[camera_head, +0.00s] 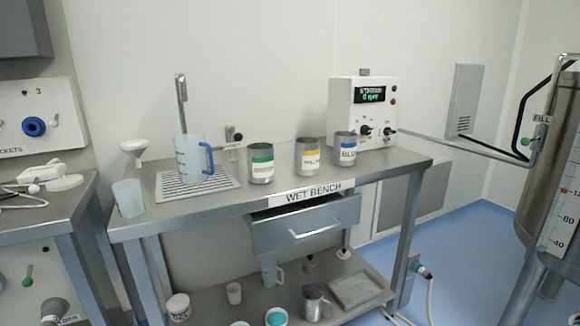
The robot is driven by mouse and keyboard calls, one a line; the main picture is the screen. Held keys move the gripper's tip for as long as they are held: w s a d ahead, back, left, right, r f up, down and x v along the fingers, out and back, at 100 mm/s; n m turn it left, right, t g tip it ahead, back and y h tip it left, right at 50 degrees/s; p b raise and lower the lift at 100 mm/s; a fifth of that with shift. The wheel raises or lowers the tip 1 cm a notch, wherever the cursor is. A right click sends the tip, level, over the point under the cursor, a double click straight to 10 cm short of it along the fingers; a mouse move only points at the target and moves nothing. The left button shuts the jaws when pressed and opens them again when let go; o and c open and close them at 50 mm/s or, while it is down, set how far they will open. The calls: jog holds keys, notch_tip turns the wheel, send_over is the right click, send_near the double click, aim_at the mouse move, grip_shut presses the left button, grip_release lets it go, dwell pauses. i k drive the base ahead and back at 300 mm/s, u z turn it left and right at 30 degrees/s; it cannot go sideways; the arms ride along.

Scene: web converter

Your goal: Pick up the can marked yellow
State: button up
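The can with the yellow band (307,156) stands upright on the steel wet bench (400,172), and its white label reads roughly "YELLOW". It is the middle one of three similar metal cans. The green-banded can (261,163) stands to its left and the blue-banded can (345,149) to its right, each with a small gap. My gripper is not in view.
A jug with a blue handle (192,158) stands on a drain grate (172,190) at left, near a clear beaker (128,198) and a funnel (134,150). A white control box (345,97) stands behind the blue can. A drawer (305,222) and loaded lower shelf lie below.

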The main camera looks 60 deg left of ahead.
aim_at(307, 150)
jog(key=u, duration=3.4)
jog(key=k, duration=1.3)
jog(key=z, duration=0.7)
jog(key=i, duration=0.95)
